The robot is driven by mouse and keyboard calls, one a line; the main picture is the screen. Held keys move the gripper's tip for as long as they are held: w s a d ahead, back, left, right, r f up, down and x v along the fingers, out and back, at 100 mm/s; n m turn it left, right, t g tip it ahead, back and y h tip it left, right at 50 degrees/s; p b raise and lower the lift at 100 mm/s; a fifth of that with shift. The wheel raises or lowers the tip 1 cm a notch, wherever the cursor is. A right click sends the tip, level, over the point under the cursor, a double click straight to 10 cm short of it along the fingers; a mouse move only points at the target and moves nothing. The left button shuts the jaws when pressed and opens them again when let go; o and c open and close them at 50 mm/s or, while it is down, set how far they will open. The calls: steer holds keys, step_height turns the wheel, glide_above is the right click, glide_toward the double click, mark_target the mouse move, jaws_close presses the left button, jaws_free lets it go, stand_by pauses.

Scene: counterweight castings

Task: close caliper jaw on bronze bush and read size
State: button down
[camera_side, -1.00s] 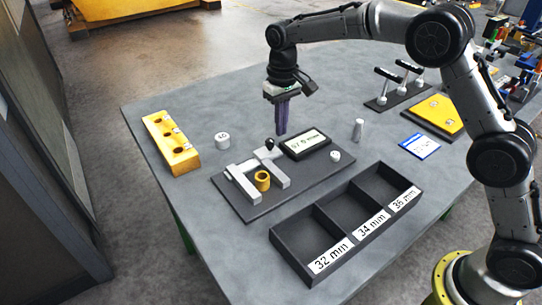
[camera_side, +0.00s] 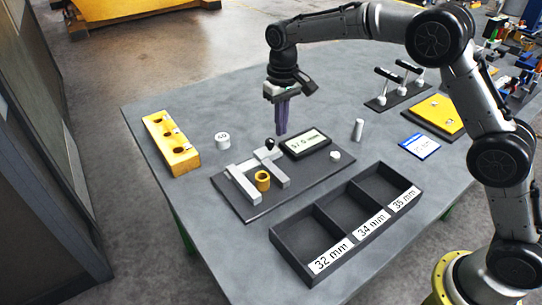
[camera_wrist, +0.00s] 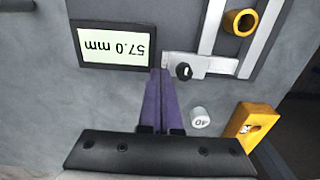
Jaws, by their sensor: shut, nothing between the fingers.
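The bronze bush (camera_side: 262,181) stands between the two caliper jaws. In the wrist view the bush (camera_wrist: 240,22) sits close to the right jaw (camera_wrist: 262,38), with a gap to the left jaw (camera_wrist: 211,25); I cannot tell whether it touches. The sliding jaw carries a black knob (camera_side: 270,142), also seen in the wrist view (camera_wrist: 184,71). The display (camera_wrist: 114,45) reads 57.0 mm, upside down in that view. My gripper (camera_side: 281,133) is shut and empty, with its purple fingers (camera_wrist: 160,75) pointing down above the caliper plate, near the knob and display, touching nothing visible.
A yellow block with holes (camera_side: 170,145) and a white cylinder marked 40 (camera_side: 222,139) stand left. A grey pin (camera_side: 358,130) and blue card (camera_side: 420,146) are right.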

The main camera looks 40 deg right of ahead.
mark_target(271, 139)
steer(key=shift+f, duration=0.15)
stand_by(0.3)
steer(key=shift+f, duration=1.55)
steer(key=shift+a, duration=1.55)
